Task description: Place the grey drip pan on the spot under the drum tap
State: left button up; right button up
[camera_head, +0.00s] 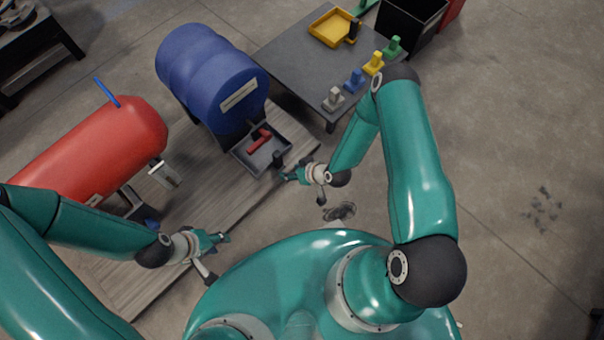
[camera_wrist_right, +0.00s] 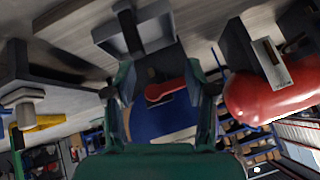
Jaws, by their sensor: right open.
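The grey drip pan (camera_head: 285,143) sits at the front end of the blue drum (camera_head: 205,70), on the boarded platform. In the head view the red drum tap (camera_head: 259,138) appears over the pan. The pan's dark upright grip (camera_head: 277,158) is at its near corner. The pan also shows at the top of the right wrist view (camera_wrist_right: 105,40). My right gripper (camera_head: 286,175) is open, close beside the grip, with nothing visible between its fingers. The pan hides any spot beneath it. My left gripper (camera_head: 222,238) is low at the left; its jaw opening is unclear.
A red drum (camera_head: 95,150) lies left of the blue one. A dark table (camera_head: 290,48) at the back holds a yellow pan (camera_head: 322,38) and several coloured knobbed pieces (camera_head: 355,80). A black bin (camera_head: 400,18) stands beyond it.

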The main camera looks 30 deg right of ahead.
jog(key=s+a+r+m+g, duration=0.3)
jog(key=s+r+g, duration=0.3)
jog(key=s+r, duration=0.6)
jog(key=shift+s+a+r, duration=0.2)
jog(key=shift+s+r, duration=0.2)
jog(key=shift+s, duration=0.75)
notch_tip(320, 180, up, 26)
jog(key=p, duration=2.6)
jog(key=shift+s, duration=0.2)
jog(key=shift+c, duration=1.3)
